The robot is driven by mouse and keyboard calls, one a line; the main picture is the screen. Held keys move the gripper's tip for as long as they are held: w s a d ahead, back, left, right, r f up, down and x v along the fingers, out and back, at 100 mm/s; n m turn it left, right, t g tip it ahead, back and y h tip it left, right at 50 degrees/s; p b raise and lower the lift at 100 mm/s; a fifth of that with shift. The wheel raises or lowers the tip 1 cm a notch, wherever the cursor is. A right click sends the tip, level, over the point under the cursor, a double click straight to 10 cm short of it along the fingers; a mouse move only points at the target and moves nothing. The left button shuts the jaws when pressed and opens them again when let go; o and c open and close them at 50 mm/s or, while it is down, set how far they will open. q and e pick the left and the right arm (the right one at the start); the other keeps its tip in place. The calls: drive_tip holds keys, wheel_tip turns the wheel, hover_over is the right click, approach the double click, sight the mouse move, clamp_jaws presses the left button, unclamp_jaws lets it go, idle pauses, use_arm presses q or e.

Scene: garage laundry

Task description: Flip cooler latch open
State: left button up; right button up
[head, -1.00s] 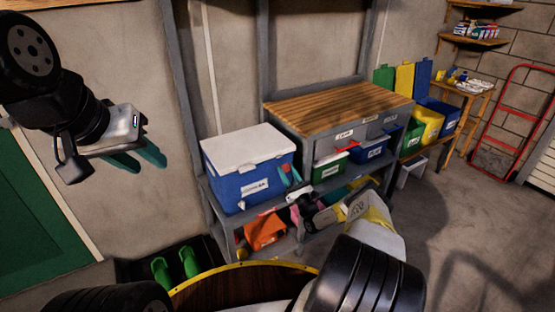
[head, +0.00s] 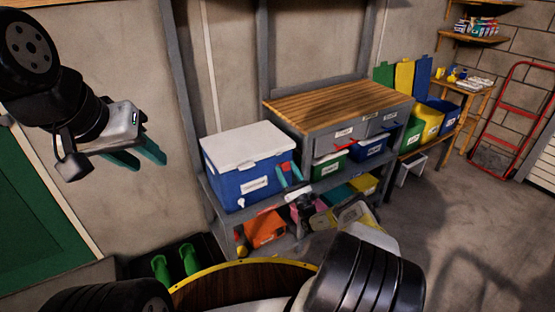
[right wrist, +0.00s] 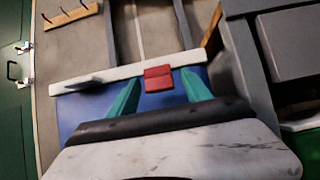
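The blue cooler (head: 238,183) with a white lid (head: 245,147) stands on the grey shelf bench, left of the wooden-topped cabinet. The lid is down. Its red latch (right wrist: 158,79) shows in the right wrist view at the lid's front edge. My right gripper (head: 289,167) is at the cooler's front right, its teal fingers apart, one on each side of the latch in the wrist view (right wrist: 160,73). I cannot tell whether they touch it. Nothing is held. My left gripper (head: 142,157) is open and empty, in the air at the left.
The wooden-topped cabinet (head: 340,97) stands close to the cooler's right. Below the cooler, the lower shelf holds an orange bin (head: 264,228) and other items. Green boots (head: 190,260) stand on the floor at the left. The floor at the right is clear.

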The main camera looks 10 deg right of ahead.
drive_tip(key=v, duration=0.7)
drive_tip(key=shift+s+f, duration=0.25)
drive_tip(key=shift+s, duration=0.05)
drive_tip(key=shift+d, duration=0.1)
idle(0.3)
